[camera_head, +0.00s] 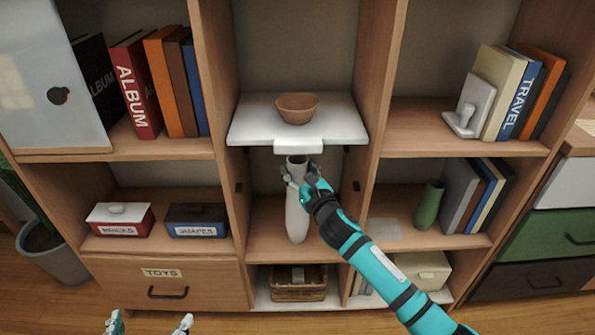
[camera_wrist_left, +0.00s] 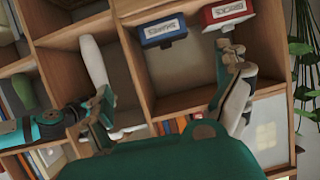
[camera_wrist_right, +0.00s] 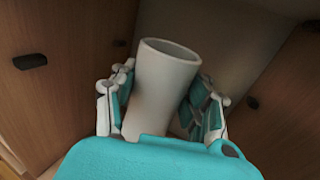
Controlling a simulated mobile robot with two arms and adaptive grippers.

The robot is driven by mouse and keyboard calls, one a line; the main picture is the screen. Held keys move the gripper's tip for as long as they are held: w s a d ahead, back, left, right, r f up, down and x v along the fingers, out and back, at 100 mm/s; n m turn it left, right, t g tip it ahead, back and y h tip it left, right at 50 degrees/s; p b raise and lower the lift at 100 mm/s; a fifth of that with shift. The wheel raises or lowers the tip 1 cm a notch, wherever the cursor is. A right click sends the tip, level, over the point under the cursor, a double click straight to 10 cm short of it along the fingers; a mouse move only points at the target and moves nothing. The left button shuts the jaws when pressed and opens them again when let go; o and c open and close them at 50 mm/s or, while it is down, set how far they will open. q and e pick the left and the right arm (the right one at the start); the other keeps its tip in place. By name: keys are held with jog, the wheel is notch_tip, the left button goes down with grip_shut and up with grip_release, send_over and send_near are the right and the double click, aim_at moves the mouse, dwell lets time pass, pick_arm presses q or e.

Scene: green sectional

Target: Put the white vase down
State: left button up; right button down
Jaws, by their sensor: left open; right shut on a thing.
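The white vase (camera_head: 296,215) is tall and slender and stands upright in the middle compartment, under a white pull-out shelf. My right gripper (camera_head: 303,173) is shut around its upper part. In the right wrist view the vase's open rim (camera_wrist_right: 166,52) rises between the fingers of my right gripper (camera_wrist_right: 163,105). In the head view its base appears at the compartment floor, but I cannot tell whether it touches. My left gripper (camera_head: 150,325) is open and empty at the bottom left. It also shows open in the left wrist view (camera_wrist_left: 172,95), where the vase (camera_wrist_left: 94,62) is visible too.
A brown bowl (camera_head: 297,108) sits on the white pull-out shelf (camera_head: 250,130) above. A wicker basket (camera_head: 298,290) is below. A green vase (camera_head: 429,204) and books stand in the right compartment. Red (camera_head: 120,220) and blue (camera_head: 196,221) boxes stand in the left one. Upright dividers flank the vase.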

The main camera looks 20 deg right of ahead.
pick_arm(q)
jog(key=shift+r, duration=0.1)
pick_arm(e)
jog(key=shift+r, duration=0.15)
jog(key=c, duration=0.6)
grip_release()
jog(key=shift+f, duration=0.2)
jog(key=shift+c, duration=0.2)
jog(key=shift+r, duration=0.1)
pick_arm(q)
jog(key=s+a+f+g+y+p, duration=0.1)
jog(key=s+a+f+g+p, duration=0.1)
jog(key=s+f+g, duration=0.3)
jog(key=shift+s+a+f+g+y, duration=0.3)
jog(key=shift+s+a+f+g, duration=0.15)
jog(key=shift+s+f, duration=0.6)
pick_arm(e)
jog(key=s+f+m+g, duration=0.3)
jog(key=s+m, duration=0.8)
jog(key=s, duration=0.1)
jog(key=s+a+f+m+g, duration=0.1)
jog(key=s+f+m+g, duration=0.3)
jog(key=s+m, duration=0.8)
jog(key=s+f+m+g, duration=0.3)
jog(key=s+f+m, duration=0.1)
jog(key=s+m, duration=0.8)
jog(key=shift+a+f+h, duration=0.25)
jog(key=shift+a+h, duration=0.05)
